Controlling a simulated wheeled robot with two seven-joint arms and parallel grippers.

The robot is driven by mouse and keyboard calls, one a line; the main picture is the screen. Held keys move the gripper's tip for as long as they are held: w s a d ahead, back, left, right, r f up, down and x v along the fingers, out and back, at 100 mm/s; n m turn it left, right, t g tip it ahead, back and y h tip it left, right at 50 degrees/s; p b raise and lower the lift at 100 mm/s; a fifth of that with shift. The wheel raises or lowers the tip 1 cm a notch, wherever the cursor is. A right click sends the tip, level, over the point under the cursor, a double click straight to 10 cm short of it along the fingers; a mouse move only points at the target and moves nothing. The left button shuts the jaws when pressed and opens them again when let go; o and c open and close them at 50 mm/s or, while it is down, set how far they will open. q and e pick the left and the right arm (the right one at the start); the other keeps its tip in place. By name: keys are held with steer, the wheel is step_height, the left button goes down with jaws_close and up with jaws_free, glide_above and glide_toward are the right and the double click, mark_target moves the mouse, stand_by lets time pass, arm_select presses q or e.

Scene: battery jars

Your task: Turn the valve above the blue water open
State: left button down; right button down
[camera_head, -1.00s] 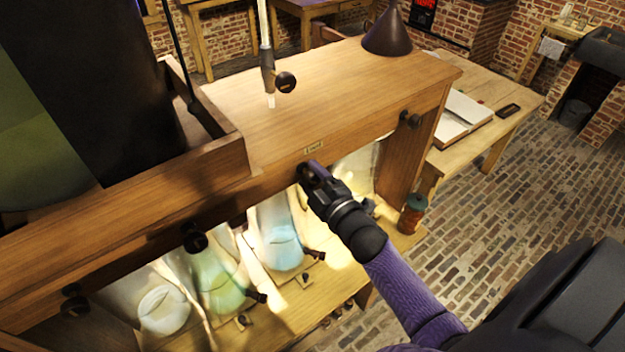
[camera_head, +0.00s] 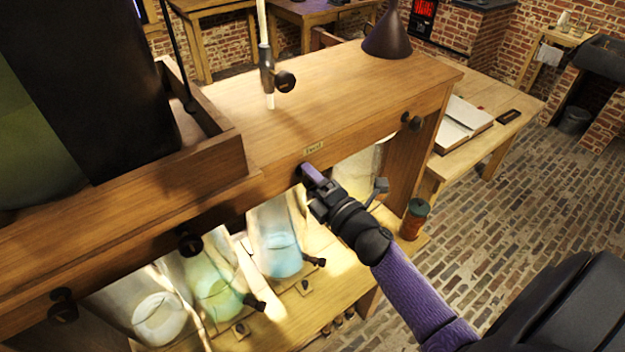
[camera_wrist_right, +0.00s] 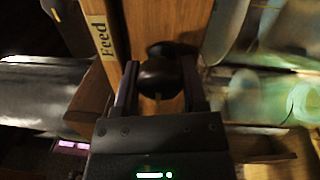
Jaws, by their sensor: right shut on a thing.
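The blue water (camera_head: 281,254) stands in a glass jar under the wooden beam. Above it on the beam's front is a dark round valve knob, mostly hidden by my right gripper (camera_head: 310,180) in the head view. In the right wrist view the dark knob (camera_wrist_right: 158,78) sits between the two fingers of my right gripper (camera_wrist_right: 160,88), which is shut on it. A "Feed" label (camera_head: 314,147) is on the beam just above this knob. My left gripper is not in view.
Other dark knobs (camera_head: 189,241) line the beam front. Jars with green liquid (camera_head: 220,298) and pale liquid (camera_head: 160,318) stand at the left. A dark funnel (camera_head: 387,38) is on top. A red-brown container (camera_head: 414,218) stands near my right forearm.

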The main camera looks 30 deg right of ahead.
steer(key=shift+f, duration=0.1)
stand_by(0.3)
steer(key=shift+c, duration=0.7)
jaws_free()
steer(key=s+b, duration=0.1)
steer(key=s, duration=0.9)
steer(key=shift+d+f+b, duration=0.3)
steer(key=shift+d+b, duration=0.1)
